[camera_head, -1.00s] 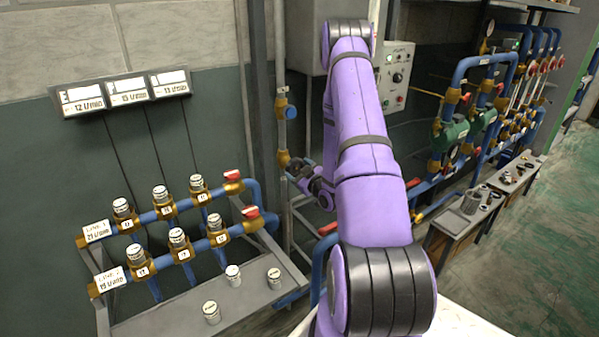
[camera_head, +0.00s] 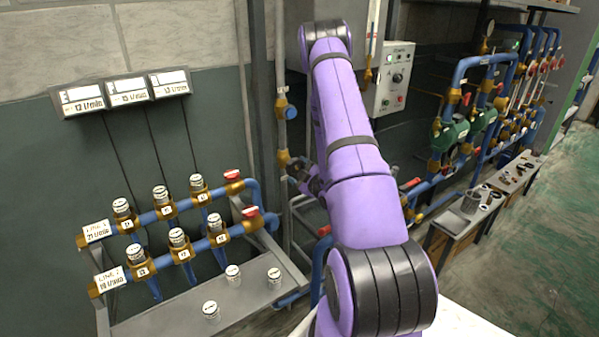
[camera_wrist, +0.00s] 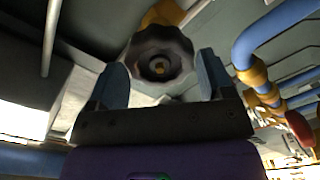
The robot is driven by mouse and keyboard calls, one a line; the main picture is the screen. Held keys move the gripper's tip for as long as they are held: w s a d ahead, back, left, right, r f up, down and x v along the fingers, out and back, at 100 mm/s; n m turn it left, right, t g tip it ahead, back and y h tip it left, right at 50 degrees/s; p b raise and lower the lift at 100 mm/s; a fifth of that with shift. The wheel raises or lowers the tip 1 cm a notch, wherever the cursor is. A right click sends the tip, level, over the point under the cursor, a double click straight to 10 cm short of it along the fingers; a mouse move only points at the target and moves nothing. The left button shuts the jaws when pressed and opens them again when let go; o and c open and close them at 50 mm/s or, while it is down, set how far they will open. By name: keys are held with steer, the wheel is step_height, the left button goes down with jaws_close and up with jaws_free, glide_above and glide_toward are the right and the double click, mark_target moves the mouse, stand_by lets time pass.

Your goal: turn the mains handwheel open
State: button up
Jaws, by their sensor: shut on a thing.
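In the head view my gripper (camera_head: 301,172) is at the vertical pipe by the wall, beside a brass fitting (camera_head: 284,159). There the wheel itself is too small and covered to make out clearly.
A blue knob (camera_head: 288,111) sits higher on the same pipe. A grey control box (camera_head: 396,78) hangs to the right of my arm. A manifold with red-handled valves (camera_head: 252,212) stands to the left. Blue pipes (camera_wrist: 258,45) run close on the right in the wrist view.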

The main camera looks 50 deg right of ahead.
steer(key=n, duration=0.4)
steer(key=shift+n, duration=0.8)
steer(key=n, duration=0.3)
steer(key=shift+d, duration=0.1)
steer(key=o, duration=0.9)
steer(key=shift+s, duration=0.15)
steer(key=v, duration=0.6)
steer(key=shift+s+a, duration=0.25)
steer(key=shift+s, duration=0.05)
